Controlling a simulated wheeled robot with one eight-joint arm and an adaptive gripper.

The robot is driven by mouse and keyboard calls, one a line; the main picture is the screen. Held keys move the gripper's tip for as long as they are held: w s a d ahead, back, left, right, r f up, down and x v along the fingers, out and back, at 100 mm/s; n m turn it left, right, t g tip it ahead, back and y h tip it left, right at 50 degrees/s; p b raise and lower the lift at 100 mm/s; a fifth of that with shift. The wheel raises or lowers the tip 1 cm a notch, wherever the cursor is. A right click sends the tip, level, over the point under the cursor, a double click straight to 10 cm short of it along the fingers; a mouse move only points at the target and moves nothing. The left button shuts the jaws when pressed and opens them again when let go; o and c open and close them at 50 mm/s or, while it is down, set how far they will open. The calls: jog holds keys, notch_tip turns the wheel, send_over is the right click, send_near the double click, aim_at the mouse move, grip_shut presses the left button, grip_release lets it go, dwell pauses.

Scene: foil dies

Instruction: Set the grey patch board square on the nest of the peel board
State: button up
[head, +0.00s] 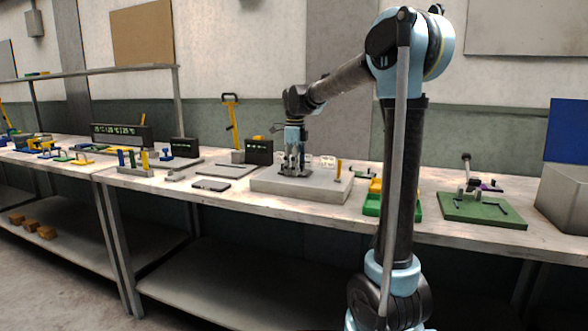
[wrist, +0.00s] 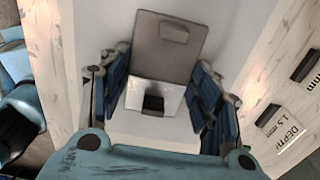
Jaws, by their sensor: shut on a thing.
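My gripper (head: 294,172) points down over a broad pale grey block on the bench. In the wrist view, its blue fingers (wrist: 160,88) stand on either side of a small light grey plate with a dark square on it, which I take for the grey patch board (wrist: 134,95). The fingers are shut on it. A darker grey-brown plate (wrist: 160,60) with a small raised block lies just beyond it, maybe the nest. The pale block (head: 305,190) under the gripper looks like the peel board. Whether the held plate touches the surface below cannot be told.
Flat dark plates (head: 211,185) lie to the left. Depth labels (wrist: 285,128) show at right in the wrist view.

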jog(key=o, duration=1.1)
jog(key=shift+c, duration=0.2)
